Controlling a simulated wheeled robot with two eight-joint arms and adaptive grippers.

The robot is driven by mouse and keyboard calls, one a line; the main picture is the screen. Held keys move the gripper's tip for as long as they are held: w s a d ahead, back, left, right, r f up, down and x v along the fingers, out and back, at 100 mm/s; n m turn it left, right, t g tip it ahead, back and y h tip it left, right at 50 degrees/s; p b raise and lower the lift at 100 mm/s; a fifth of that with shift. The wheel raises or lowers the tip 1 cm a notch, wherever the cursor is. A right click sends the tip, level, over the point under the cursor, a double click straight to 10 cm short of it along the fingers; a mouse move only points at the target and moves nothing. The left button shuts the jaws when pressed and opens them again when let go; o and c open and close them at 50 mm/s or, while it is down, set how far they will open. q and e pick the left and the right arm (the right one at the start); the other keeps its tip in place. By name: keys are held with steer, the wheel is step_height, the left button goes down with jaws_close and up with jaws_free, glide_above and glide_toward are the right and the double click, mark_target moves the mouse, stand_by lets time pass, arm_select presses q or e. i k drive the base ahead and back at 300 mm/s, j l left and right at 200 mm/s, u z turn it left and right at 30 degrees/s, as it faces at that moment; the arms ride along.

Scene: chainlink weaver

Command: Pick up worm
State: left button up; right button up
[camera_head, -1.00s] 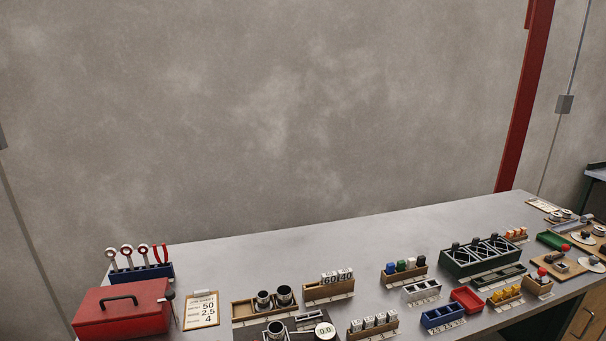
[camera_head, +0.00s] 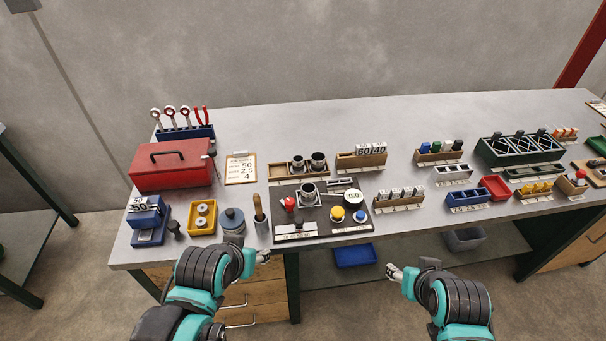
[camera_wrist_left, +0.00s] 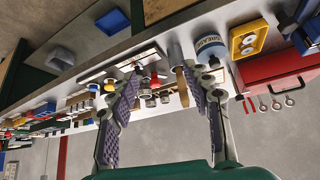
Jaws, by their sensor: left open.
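No part is clearly recognisable as the worm, and I cannot tell which item it is. Two dark-topped metal cylinders (camera_head: 308,163) stand in a wooden rack (camera_head: 290,179) behind the dark fixture board (camera_head: 284,236) on the bench. My left gripper (camera_head: 263,257) is at the front edge of the bench, below the board. In the left wrist view it is open and empty (camera_wrist_left: 157,80), with the bench items beyond its fingers. My right gripper (camera_head: 393,272) is in front of the bench, to the right; its fingers are too small to read.
A red toolbox (camera_head: 171,168), a yellow tray (camera_head: 202,217), a grey-blue can (camera_head: 233,222) and a wooden-handled tool (camera_head: 258,208) stand on the left of the bench (camera_head: 360,115). Racks and bins such as the red tray (camera_head: 495,188) fill the right. The back strip is clear.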

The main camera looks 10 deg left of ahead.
mark_target(308, 197)
steer(key=i+z, duration=0.15)
steer(key=z, duration=0.25)
steer(key=i+j+z, duration=0.1)
steer(key=z, duration=0.3)
steer(key=i+j+z, duration=0.1)
steer(key=j+z, duration=0.15)
steer(key=z, duration=0.15)
